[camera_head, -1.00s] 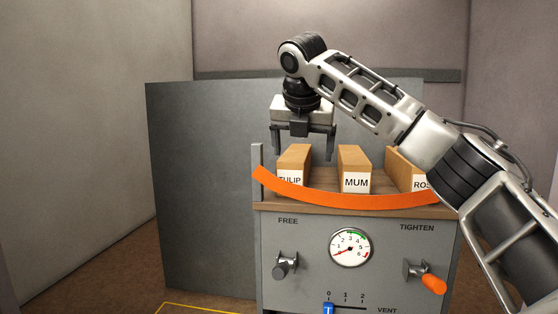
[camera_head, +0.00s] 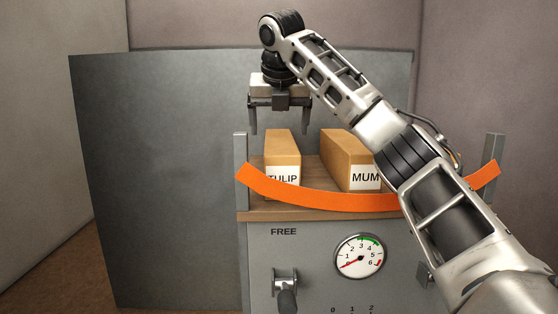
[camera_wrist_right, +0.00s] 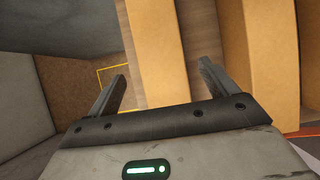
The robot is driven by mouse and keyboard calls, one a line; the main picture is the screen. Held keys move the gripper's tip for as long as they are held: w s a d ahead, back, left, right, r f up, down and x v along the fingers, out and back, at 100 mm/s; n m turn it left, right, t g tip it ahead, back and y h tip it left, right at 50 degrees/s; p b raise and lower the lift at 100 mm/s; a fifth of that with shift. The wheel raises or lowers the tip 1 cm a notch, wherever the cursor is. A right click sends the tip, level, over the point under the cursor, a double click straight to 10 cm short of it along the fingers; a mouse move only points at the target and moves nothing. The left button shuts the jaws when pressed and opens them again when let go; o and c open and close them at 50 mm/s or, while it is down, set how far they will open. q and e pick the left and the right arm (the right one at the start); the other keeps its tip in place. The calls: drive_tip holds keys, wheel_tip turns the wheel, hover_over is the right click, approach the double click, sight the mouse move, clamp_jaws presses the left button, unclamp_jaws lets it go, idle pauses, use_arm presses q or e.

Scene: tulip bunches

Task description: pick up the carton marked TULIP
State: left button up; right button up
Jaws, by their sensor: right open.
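The carton marked TULIP (camera_head: 282,148) stands at the left end of the wooden shelf top, its white label facing me. An orange strap crosses the label's lower part. My right gripper (camera_head: 280,125) is open and empty, above and behind the carton's front, fingers pointing down, one to each side of it in the picture. In the right wrist view, the leftmost carton (camera_wrist_right: 155,45) lies between the open fingers of my right gripper (camera_wrist_right: 162,70); its label does not show there. My left gripper is not in view.
The MUM carton (camera_head: 352,150) stands just right of TULIP. The sagging orange strap (camera_head: 330,202) runs across the front between grey posts (camera_head: 240,150). The cabinet carries a gauge (camera_head: 359,256) and a FREE handle (camera_head: 286,290). A dark panel (camera_head: 160,180) stands behind.

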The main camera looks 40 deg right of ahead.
sight(280, 139)
drive_tip(key=shift+p+x, duration=0.3)
drive_tip(key=shift+x, duration=2.75)
drive_tip(key=shift+d+r, duration=0.15)
drive_tip(key=c, duration=1.5)
drive_tip(key=shift+o, duration=0.2)
